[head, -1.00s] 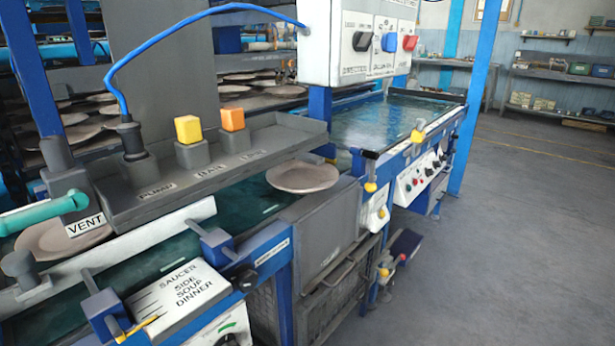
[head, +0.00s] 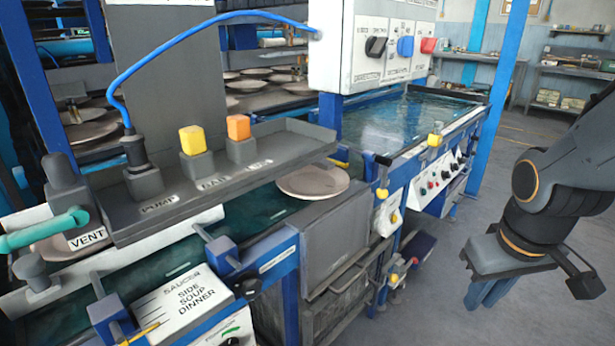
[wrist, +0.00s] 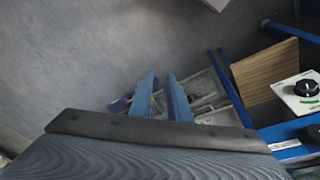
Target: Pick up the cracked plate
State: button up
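A round, pale brownish plate (head: 312,181) lies at the right end of the near green belt, beside a grey bin. A second plate (head: 68,243) lies on the belt at the left, partly hidden by the vent handle and a rail. I cannot make out a crack on either plate. My gripper (head: 488,292) hangs over the floor at the right, pointing down, well apart from both plates. In the wrist view, its two blue fingers (wrist: 161,92) stand apart with nothing between them.
A grey shelf with an orange knob (head: 238,127) and a yellow knob overhangs the belt. A white switch box (head: 370,45) stands behind the right plate. Blue clamps and a label panel (head: 180,302) line the front edge. The floor at the right is clear.

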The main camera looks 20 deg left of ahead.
jog(key=w+a+r+n+t+p, duration=0.1)
jog(key=w+a+n+t+p, duration=0.3)
jog(key=w, duration=0.3)
jog(key=n+y+p, duration=1)
jog(key=n+y, duration=0.2)
jog(key=n, duration=0.5)
send_near(312, 198)
jog(key=a+f, duration=0.1)
jog(key=shift+y, duration=0.3)
jog(key=shift+w+p+x, duration=0.15)
jog(key=shift+p+x, duration=0.3)
jog(key=shift+x, duration=1.6)
jog(key=shift+w+p+x, duration=0.1)
jog(key=shift+p+x, duration=0.35)
jog(key=shift+x, duration=1.6)
jog(key=shift+d+r+t, duration=0.1)
jog(key=shift+t, duration=0.2)
grip_shut()
